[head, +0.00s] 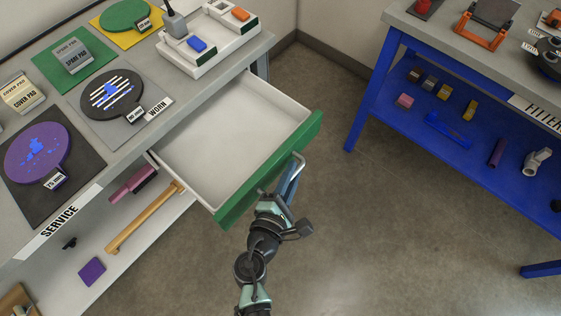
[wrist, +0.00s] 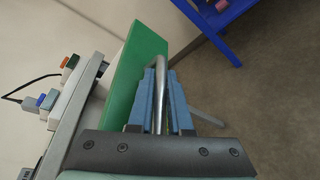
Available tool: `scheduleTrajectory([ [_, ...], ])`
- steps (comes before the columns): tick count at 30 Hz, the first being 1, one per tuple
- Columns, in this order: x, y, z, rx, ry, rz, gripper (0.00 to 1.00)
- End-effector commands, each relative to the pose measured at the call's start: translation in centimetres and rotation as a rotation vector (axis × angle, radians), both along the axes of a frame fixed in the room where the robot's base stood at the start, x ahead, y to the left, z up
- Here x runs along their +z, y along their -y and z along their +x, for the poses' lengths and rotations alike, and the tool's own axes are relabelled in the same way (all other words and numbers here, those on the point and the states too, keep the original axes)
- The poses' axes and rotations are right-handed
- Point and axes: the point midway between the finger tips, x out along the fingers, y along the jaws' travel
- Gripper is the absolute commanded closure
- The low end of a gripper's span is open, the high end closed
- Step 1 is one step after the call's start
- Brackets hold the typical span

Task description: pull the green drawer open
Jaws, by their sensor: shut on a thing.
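The green drawer (head: 232,201) stands well out from under the service bench top, and its pale inside (head: 230,135) looks empty. Its green front also shows in the wrist view (wrist: 137,85). A metal bar handle (head: 299,165) is on the front; in the wrist view the handle (wrist: 160,95) runs between the blue fingers. My gripper (head: 289,182) is at the drawer front, shut on the handle. In the wrist view my gripper (wrist: 166,90) has one finger on each side of the bar.
The service bench (head: 140,125) carries round pads and a white tray (head: 210,50) with blue and orange pieces. A shelf below holds a wooden-coloured bar (head: 146,217). A blue bench (head: 460,120) stands at the right. The floor (head: 390,230) between is clear.

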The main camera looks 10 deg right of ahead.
Motion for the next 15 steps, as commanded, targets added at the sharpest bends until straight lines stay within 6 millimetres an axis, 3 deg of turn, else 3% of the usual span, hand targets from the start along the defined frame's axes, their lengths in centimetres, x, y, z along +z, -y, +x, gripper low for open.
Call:
scheduleTrajectory([
  [11, -0.09, 0.07, -0.25, 0.002, -0.001, 0.003, 1.00],
  [12, -0.09, 0.07, -0.25, 0.002, -0.001, 0.003, 0.81],
  [14, -0.09, 0.07, -0.25, 0.002, -0.001, 0.003, 0.70],
  [15, -0.08, 0.08, -0.24, 0.002, 0.000, 0.002, 0.70],
])
